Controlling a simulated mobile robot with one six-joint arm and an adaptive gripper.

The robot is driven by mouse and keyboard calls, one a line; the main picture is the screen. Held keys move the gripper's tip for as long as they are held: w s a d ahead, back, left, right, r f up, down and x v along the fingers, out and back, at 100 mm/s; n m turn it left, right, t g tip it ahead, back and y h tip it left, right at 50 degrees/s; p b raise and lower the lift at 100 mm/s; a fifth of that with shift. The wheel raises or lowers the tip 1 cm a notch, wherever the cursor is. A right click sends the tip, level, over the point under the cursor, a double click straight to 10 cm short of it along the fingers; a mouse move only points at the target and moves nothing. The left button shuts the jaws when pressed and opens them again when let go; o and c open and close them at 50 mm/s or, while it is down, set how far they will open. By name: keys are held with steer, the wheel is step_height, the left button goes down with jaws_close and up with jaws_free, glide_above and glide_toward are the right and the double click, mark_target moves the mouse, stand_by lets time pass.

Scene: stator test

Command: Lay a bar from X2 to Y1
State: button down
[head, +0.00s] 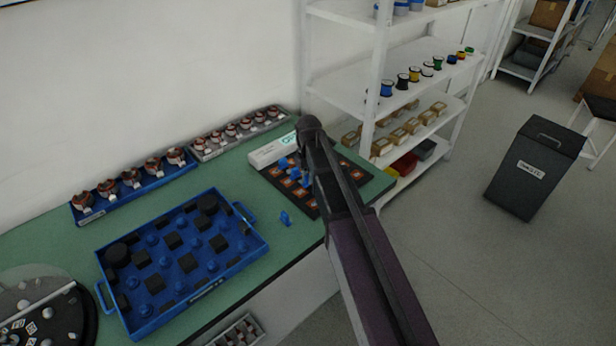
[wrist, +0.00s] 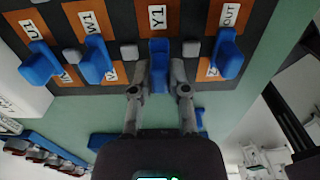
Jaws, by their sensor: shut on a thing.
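The dark terminal board (head: 268,172) with orange patches lies at the right end of the green bench. In the wrist view its labels U1, W1, Y1 (wrist: 157,17) and OUT are readable; X2 cannot be made out. My gripper (wrist: 159,88) is shut on a blue piece (wrist: 158,60), seen end-on right below the Y1 label. Whether it touches the board cannot be told. Other blue pieces stand at U1 (wrist: 40,62), W1 (wrist: 97,60) and OUT (wrist: 227,52). In the head view my arm hides the gripper and part of the board.
Grey blocks (wrist: 128,51) sit between the labels. A blue piece (head: 285,218) is on the bench in front of the board. A blue tray (head: 256,238) of blue and black parts stands left. A white box (head: 268,153) lies behind the board, and shelving (head: 368,125) rises behind.

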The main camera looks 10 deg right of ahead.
steer(key=shift+f+b, duration=0.7)
stand_by(0.3)
steer(key=c, duration=0.5)
jaws_free()
steer(key=shift+c, duration=0.2)
steer(key=shift+r, duration=0.1)
